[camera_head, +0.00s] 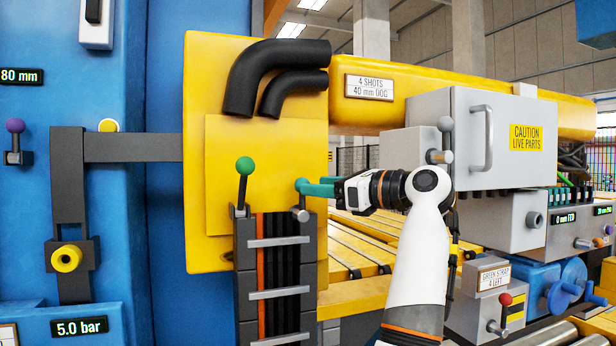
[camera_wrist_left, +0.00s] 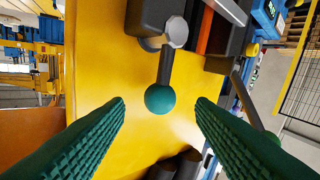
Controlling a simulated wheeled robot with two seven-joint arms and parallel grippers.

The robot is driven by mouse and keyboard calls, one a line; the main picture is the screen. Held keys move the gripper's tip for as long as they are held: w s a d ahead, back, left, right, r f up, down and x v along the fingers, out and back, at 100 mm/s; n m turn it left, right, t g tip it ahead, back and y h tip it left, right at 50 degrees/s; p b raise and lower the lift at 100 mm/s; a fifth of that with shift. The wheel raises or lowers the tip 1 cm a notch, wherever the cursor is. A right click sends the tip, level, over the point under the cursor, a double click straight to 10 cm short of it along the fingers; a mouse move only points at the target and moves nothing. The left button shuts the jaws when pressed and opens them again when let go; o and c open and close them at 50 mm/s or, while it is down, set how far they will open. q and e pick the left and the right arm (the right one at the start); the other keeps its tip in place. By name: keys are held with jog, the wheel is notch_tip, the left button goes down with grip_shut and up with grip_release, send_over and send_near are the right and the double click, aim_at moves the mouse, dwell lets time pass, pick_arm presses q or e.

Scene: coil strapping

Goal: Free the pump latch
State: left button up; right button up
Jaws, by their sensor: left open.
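My left gripper (camera_head: 316,188), with green fingers, is open at the right edge of the yellow panel (camera_head: 225,150). A short lever with a green ball knob (camera_wrist_left: 160,98) and a silver pivot (camera_wrist_left: 177,32) lies between its fingertips in the left wrist view, with a gap on both sides. In the head view the pivot of this lever (camera_head: 300,214) shows below the fingertips. A second lever with a green ball (camera_head: 244,165) stands upright to the left; it also shows in the left wrist view (camera_wrist_left: 274,138), partly behind a finger. No label marks either lever as the pump latch.
Thick black pipes (camera_head: 270,70) bulge from the panel above the levers. A dark strap guide (camera_head: 275,270) with silver bars stands below. A grey cabinet (camera_head: 432,130) with a handle is close to the right, behind my arm. A red-knobbed lever (camera_head: 506,300) is lower right.

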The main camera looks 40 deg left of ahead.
aim_at(309, 183)
pick_arm(q)
jog(key=shift+s+a+p, duration=0.2)
jog(key=shift+a+p, duration=0.3)
jog(key=shift+a, duration=1.25)
grip_shut()
pick_arm(e)
jog(key=shift+a+r, duration=0.75)
jog(key=shift+a, duration=0.15)
